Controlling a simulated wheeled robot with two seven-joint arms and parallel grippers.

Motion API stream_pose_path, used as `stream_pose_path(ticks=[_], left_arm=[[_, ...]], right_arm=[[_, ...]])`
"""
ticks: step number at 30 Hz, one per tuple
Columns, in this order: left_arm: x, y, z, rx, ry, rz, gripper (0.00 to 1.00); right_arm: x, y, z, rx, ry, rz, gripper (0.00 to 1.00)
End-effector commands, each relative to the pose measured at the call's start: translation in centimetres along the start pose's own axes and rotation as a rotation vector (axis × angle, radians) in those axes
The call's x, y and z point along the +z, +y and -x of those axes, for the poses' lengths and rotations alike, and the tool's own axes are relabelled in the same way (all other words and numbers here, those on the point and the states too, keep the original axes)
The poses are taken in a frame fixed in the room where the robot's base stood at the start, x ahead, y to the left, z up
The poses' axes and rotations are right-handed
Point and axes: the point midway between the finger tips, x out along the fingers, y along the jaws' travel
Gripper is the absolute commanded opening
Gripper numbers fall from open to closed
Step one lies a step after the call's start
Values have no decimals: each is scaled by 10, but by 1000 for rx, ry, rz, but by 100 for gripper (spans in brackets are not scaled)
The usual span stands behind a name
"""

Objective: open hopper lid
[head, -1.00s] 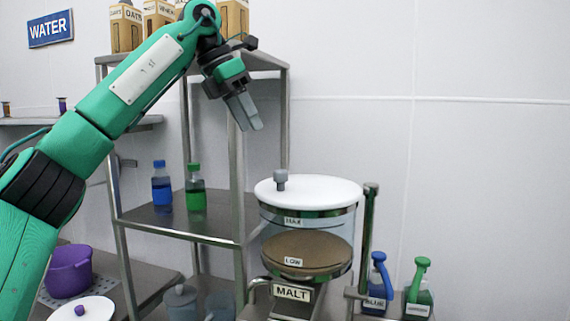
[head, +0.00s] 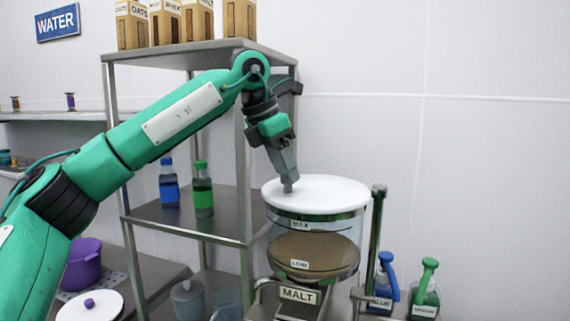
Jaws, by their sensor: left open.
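The malt hopper (head: 314,232) is a clear drum with brown malt inside, with MAX and LOW marks and a MALT label (head: 299,294). Its round white lid (head: 325,193) lies flat on top. My left gripper (head: 287,183) points down at the left part of the lid, at its small grey knob. The fingers are open and hide most of the knob, so I cannot tell whether they touch it. My right gripper is out of view.
A metal shelf (head: 190,226) behind my left arm holds a blue bottle (head: 169,187) and a green bottle (head: 203,192), with cartons (head: 165,22) on top. A metal post (head: 374,235) stands right of the hopper. Blue (head: 384,287) and green (head: 426,293) dispensers stand lower right.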

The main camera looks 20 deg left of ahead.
Motion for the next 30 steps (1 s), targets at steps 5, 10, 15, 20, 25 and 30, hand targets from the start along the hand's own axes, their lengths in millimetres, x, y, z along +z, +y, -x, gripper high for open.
stream_pose_path(ticks=[5,10,15,20,25,30], left_arm=[[0,0,-10,0,0,0,50],[0,0,-11,0,0,0,50],[0,0,-10,0,0,1,32],[0,0,-10,0,0,1,1],[1,1,-9,-3,0,-4,0],[8,13,-8,-27,1,-58,0]], right_arm=[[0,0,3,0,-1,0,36],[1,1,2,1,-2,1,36],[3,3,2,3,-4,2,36],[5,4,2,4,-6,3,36],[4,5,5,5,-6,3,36],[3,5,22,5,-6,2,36]])
